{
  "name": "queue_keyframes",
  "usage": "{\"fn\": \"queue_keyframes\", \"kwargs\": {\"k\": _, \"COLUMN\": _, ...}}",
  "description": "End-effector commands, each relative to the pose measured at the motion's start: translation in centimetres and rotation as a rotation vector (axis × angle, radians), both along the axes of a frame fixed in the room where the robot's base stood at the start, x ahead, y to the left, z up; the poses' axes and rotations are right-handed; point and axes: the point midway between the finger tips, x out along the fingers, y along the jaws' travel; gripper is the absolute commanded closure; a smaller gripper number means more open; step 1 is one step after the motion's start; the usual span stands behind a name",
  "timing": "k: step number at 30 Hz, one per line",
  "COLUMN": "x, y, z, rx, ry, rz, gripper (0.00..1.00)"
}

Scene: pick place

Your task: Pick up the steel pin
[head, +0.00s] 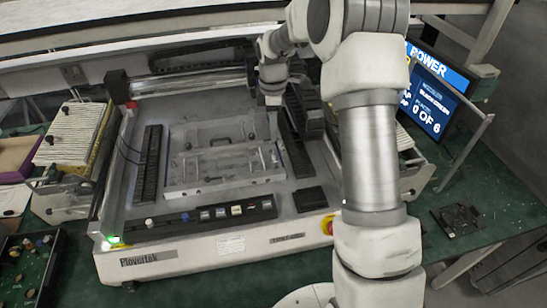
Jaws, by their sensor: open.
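My gripper (273,101) hangs over the back right part of the machine bed, close to the right edge of the grey metal fixture plate (190,176). It is open, and I see nothing held in it. Several small pin-like parts stand or lie on the fixture plate, but they are too small for me to tell which is the steel pin. Part of the bed behind my gripper and arm is hidden.
The machine (225,245) has a raised frame, dark side rails and a front button row. A screen (430,95) stands at the right. A dark tray of small parts (30,265) lies at the front left. A black part (458,218) lies on the green bench at right.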

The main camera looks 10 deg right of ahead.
Motion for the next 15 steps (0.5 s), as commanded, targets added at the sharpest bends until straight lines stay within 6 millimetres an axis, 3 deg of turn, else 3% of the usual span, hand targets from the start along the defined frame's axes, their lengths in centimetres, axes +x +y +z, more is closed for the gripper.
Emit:
{"fn": "queue_keyframes", "kwargs": {"k": 6, "x": 0.0, "y": 0.0, "z": -3.8, "rx": 0.000, "ry": 0.002, "rz": -0.001, "gripper": 0.49}}
{"fn": "queue_keyframes", "kwargs": {"k": 15, "x": -0.1, "y": -0.1, "z": -6.3, "rx": -0.001, "ry": 0.003, "rz": -0.001, "gripper": 0.49}}
